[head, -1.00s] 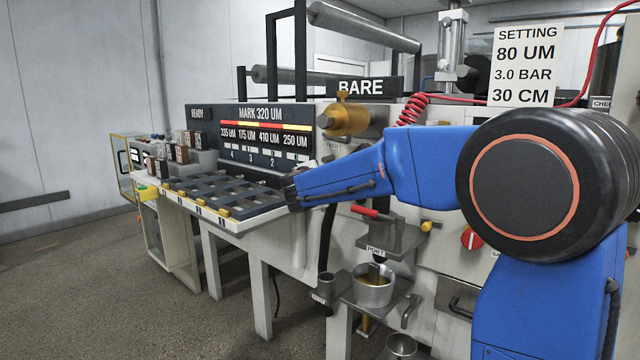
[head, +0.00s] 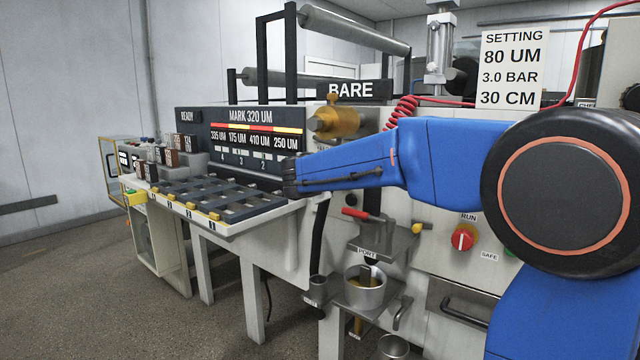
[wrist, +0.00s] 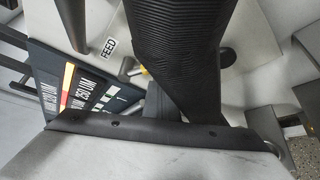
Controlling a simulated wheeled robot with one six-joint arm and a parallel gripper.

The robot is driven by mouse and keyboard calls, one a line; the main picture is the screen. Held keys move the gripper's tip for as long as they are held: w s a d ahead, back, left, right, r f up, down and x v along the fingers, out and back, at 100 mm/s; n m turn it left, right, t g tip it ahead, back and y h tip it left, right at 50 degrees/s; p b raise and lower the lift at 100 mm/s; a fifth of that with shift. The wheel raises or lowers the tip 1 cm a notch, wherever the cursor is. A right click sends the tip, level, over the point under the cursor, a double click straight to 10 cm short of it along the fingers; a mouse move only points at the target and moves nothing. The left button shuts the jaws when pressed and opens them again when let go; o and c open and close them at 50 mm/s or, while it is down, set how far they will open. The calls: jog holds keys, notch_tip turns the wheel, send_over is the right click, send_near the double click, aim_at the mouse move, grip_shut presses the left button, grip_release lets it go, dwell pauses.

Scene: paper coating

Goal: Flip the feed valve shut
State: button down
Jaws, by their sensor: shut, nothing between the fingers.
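The FEED label (wrist: 110,46) shows on the pale machine face in the wrist view, left of a large dark ribbed shape close to the camera. A short dark stub stands below the label, and I cannot tell whether it is the feed valve's handle. In the head view my blue arm crosses the area below the brass cylinder (head: 335,122), so the valve is not clearly seen there. My gripper (head: 289,178) is dark, shut and empty, in front of the lower right of the display board (head: 250,148). Contact with the valve cannot be told.
A red-handled lever (head: 360,214) sits over the PORT bracket, above a metal cup (head: 365,293). A red knob (head: 462,240) is on the panel at right. A slotted rack (head: 235,213) lies left of the gripper. The floor at left is clear.

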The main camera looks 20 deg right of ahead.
jog(key=r, duration=0.2)
jog(key=s+r, duration=0.1)
jog(key=shift+d, duration=0.35)
